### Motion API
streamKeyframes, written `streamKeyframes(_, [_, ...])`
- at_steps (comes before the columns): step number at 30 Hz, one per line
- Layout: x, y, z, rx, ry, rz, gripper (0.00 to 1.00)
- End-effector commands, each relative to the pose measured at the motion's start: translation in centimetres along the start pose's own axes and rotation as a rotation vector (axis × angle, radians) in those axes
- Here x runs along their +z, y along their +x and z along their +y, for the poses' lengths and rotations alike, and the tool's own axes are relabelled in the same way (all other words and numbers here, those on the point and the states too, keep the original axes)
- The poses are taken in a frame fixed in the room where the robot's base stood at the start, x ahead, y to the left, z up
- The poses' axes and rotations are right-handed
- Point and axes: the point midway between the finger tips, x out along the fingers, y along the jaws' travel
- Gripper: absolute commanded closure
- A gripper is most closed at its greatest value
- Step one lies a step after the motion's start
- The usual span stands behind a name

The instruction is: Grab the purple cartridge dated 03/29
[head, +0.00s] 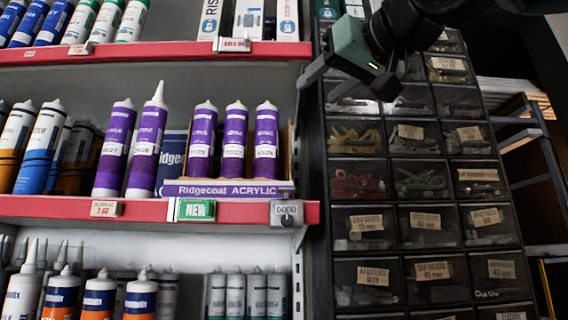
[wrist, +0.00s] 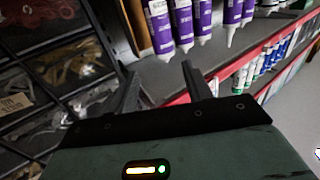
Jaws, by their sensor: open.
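Several purple cartridges stand upright on the middle shelf in the head view. Two stand loose, a shorter purple cartridge (head: 115,148) and a taller-tipped purple cartridge (head: 147,142). Three more, left (head: 202,140), middle (head: 235,138) and right (head: 266,138), stand in a display box (head: 228,189) marked Ridgecoat ACRYLIC. Their white date labels are too small to read surely, so I cannot tell which says 03/29. My gripper (head: 342,82) is open and empty, above and right of the box, before the drawers. In the wrist view, purple cartridges (wrist: 160,28) appear beyond my open fingers.
The red-edged middle shelf (head: 250,212) carries a green NEW tag (head: 196,210) and a grey counter tag (head: 286,213). Blue-and-white cartridges (head: 40,145) stand left. An upper shelf (head: 150,50) lies above. A dark drawer cabinet (head: 420,180) stands right of the shelf.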

Motion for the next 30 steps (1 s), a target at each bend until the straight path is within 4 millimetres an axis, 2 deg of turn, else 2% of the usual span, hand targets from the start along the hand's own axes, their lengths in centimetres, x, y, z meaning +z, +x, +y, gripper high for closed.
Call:
streamKeyframes(15, [-0.1, 10.1, -0.1, 0.000, -0.001, -0.006, 0.50])
streamKeyframes(23, [0.0, 12.1, -0.1, -0.001, -0.001, -0.005, 0.50])
streamKeyframes(30, [-0.5, 15.5, -0.2, 0.000, -0.002, -0.007, 0.50])
